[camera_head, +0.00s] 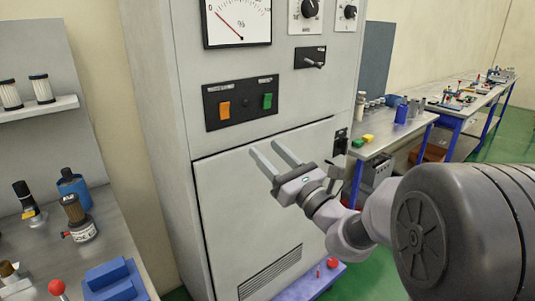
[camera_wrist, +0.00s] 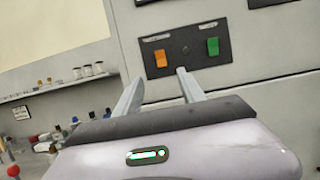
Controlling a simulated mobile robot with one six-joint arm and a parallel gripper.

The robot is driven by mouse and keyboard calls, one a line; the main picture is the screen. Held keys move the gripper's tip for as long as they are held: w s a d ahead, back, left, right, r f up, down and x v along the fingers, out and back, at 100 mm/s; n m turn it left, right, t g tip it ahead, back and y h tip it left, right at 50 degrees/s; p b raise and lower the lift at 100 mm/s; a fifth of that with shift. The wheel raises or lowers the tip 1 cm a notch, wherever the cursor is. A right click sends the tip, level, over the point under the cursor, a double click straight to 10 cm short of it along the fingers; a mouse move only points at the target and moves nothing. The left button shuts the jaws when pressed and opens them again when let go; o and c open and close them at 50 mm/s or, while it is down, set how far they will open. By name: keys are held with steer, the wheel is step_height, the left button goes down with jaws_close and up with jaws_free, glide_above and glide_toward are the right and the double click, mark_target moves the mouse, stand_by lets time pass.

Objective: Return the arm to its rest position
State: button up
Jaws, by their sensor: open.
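My gripper (camera_head: 271,154) is raised in front of the grey control cabinet (camera_head: 160,130), with its two fingers apart and nothing between them. In the head view the fingertips point up and left, just below the black switch panel (camera_head: 241,101). In the wrist view my gripper (camera_wrist: 157,85) points at the same panel. The panel carries an orange switch (camera_wrist: 161,59) on the left and a green switch (camera_wrist: 213,46) on the right. No finger visibly touches the cabinet.
A workbench (camera_head: 115,225) with a blue bottle (camera_head: 73,188) and a filter unit (camera_head: 77,216) stands at the left. A bench (camera_head: 400,135) with small parts stands at the right. Green floor (camera_head: 365,280) shows between cabinet and arm.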

steer(key=s+a+n+g+y, duration=0.3)
steer(key=s+a+n+g, duration=0.3)
steer(key=s+a+n, duration=0.15)
steer(key=s+a+f+n+g+h, duration=0.1)
steer(key=s+f+n+g+h, duration=0.2)
steer(key=s, duration=0.5)
steer(key=s+a+f+n+g, duration=0.1)
steer(key=s+f+n+g, duration=0.25)
steer(key=s+n, duration=0.35)
steer(key=s+d+f+n+h, duration=0.3)
steer(key=s+d+h, duration=0.2)
steer(key=d, duration=0.3)
steer(key=s+d+f+n+h, duration=0.4)
steer(key=s+d+h, duration=0.1)
steer(key=d, duration=0.3)
steer(key=shift+s+f+t+h, duration=0.15)
steer(key=shift+t+h, duration=0.2)
steer(key=shift+h, duration=0.05)
